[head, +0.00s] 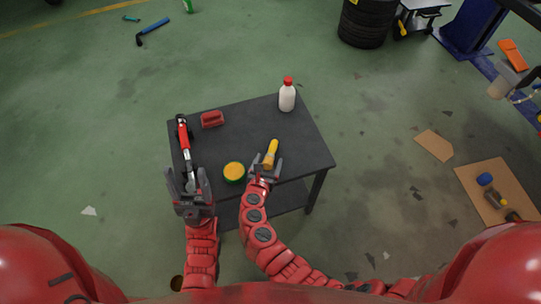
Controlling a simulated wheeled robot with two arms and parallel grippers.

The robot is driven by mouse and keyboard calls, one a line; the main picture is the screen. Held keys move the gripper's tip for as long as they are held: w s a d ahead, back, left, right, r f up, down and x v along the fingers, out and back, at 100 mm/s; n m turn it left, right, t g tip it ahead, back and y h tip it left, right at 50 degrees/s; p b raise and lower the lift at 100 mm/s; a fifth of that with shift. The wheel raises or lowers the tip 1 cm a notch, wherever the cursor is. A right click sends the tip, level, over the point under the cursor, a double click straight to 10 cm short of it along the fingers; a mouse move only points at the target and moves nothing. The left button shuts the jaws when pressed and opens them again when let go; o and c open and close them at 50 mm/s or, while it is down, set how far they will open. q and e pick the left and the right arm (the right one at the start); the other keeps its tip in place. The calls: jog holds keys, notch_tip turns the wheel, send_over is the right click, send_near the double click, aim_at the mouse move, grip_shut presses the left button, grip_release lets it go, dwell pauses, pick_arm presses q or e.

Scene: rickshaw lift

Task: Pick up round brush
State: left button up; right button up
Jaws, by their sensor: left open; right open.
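A yellow, elongated object (271,152), which looks like the round brush, lies near the front right part of the dark table (305,142). My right gripper (266,163) is open at its near end, with one finger on each side of it. The bristles cannot be made out. My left gripper (188,178) is open at the table's front left. The silver lower end of a red and black tool (183,138) reaches down towards its fingers; I cannot tell if they touch.
A round green tin with a yellow top (234,171) stands between my grippers. A red block-like item (212,119) and a white bottle with a red cap (287,97) are further back. The table's middle is clear. Stacked tires (366,22) stand on the floor beyond.

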jog(key=shift+w, duration=0.35)
grip_shut()
dwell(0.3)
